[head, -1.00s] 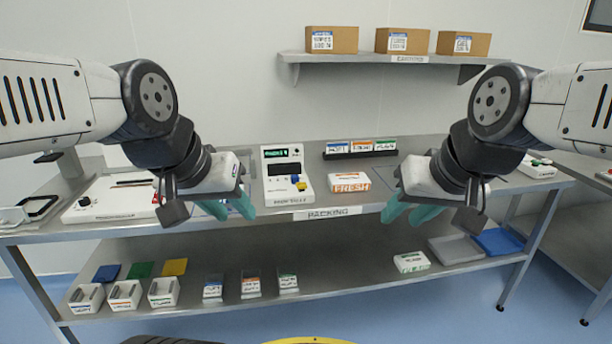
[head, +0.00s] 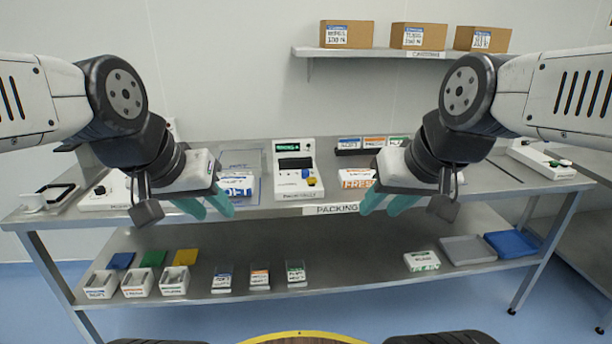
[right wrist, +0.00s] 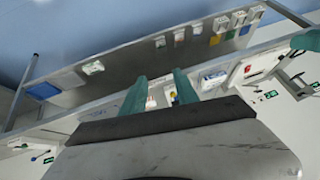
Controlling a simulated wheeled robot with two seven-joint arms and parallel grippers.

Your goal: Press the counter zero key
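The counter (head: 295,168) is a white device standing at the middle of the bench, with a green-lit display (head: 288,148) whose reading is too small to be sure of. A yellow key (head: 305,174) and a blue key (head: 311,181) sit low on its face, at the right. My left gripper (head: 207,207) is open and empty, left of the counter and apart from it. My right gripper (head: 389,204) is open and empty to its right, also apart. In the right wrist view, the right gripper's two teal fingers (right wrist: 158,92) are spread.
A FRESH pack (head: 357,178) lies between the counter and my right gripper. A SOFT pack (head: 236,188) lies beside my left gripper. Small labelled boxes (head: 362,142) stand in a black rack behind. The PACKING bench's (head: 270,208) lower shelf holds trays and packs. Cartons (head: 420,36) sit above.

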